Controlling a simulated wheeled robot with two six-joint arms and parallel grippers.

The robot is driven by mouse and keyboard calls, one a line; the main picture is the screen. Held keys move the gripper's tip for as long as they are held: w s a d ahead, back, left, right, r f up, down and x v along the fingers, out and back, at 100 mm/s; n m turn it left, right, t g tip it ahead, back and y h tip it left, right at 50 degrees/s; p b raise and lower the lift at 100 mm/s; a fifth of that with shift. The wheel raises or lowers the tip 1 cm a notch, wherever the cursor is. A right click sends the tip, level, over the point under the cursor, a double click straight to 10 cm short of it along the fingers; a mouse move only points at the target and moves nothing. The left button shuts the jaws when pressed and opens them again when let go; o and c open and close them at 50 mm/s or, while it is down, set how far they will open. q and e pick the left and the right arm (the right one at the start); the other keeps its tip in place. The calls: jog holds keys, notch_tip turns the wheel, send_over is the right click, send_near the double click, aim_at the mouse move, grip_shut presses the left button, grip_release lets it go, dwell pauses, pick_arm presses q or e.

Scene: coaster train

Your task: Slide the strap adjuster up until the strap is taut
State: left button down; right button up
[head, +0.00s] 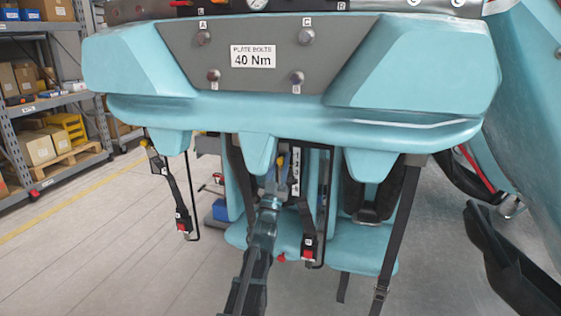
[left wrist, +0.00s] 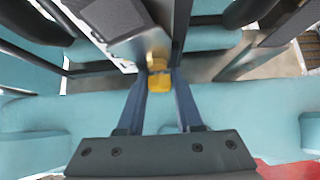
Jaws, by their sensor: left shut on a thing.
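My left gripper (head: 277,180) is raised among the hanging parts under the teal seat-row housing. It is shut on a small yellow piece (left wrist: 160,82), which sits between its blue fingertips in the left wrist view. In the head view the yellow piece (head: 281,161) shows at the tip of the gripper, beside a numbered strip (head: 296,165). A dark strap (head: 401,220) hangs at the right and carries a black adjuster (head: 380,292) near the bottom edge. I cannot tell whether that strap is taut.
Black straps with red buckles hang left (head: 183,226) and centre (head: 308,242), close to my left arm. The teal housing (head: 430,100), with a grey "40 Nm" plate, overhangs them. Shelving (head: 60,100) stands at the left. The floor (head: 100,250) at lower left is clear.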

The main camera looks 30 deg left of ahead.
pick_arm(q)
jog(key=shift+r, duration=0.25)
jog(key=c, duration=0.6)
grip_release()
jog(key=shift+s+f, duration=0.1)
jog(key=shift+f, duration=0.1)
jog(key=b+v, duration=0.9)
jog(key=v, duration=0.4)
jog(key=shift+s+f+b, duration=0.2)
jog(key=shift+b, duration=0.15)
